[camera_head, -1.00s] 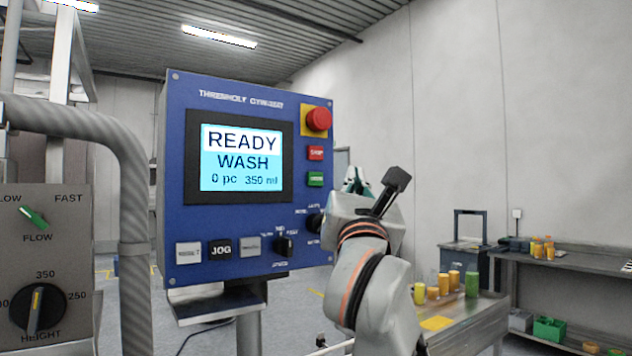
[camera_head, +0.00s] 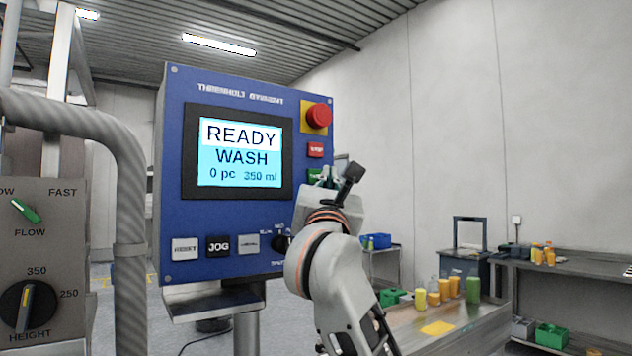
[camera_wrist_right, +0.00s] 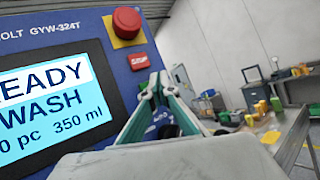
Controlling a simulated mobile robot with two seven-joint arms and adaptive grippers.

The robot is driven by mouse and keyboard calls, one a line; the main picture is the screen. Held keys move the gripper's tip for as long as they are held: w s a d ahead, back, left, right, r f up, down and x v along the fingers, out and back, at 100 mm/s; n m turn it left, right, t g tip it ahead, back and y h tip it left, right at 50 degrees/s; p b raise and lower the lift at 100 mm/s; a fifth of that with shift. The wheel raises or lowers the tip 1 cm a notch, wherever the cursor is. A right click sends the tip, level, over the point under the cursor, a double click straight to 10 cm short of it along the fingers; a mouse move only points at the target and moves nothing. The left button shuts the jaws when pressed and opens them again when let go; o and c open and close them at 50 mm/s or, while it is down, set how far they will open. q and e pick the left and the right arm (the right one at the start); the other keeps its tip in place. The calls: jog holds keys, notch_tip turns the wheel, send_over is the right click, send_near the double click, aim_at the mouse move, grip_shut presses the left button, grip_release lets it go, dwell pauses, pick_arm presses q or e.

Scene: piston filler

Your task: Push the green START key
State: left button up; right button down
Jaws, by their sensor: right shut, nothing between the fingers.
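The blue control panel (camera_head: 230,90) has a lit screen (camera_head: 240,153) reading READY, WASH, 0 pc, 350 ml. The green START key (camera_head: 313,175) sits below the red STOP key (camera_head: 316,149), partly covered by my right gripper (camera_head: 325,177). The gripper is shut and empty, its fingertips directly in front of the green key's area; I cannot tell whether they touch it. My left gripper is not in view.
A red emergency mushroom button (camera_head: 318,116) on a yellow plate sticks out above the keys. A black selector knob (camera_head: 281,242) is beside my right wrist. A bench with orange and green bottles (camera_head: 472,289) stands to the right.

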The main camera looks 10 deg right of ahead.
jog(key=shift+w+a, duration=0.2)
jog(key=shift+w, duration=0.25)
dwell(0.7)
dwell(0.5)
jog(key=shift+w+a, duration=0.15)
jog(key=shift+w, duration=0.25)
jog(key=shift+w+a, duration=0.1)
jog(key=shift+w, duration=0.3)
dwell(0.9)
jog(key=shift+s, duration=0.1)
jog(key=shift+s+d+p, duration=0.25)
jog(key=shift+s+p, duration=0.2)
jog(key=shift+s, duration=0.25)
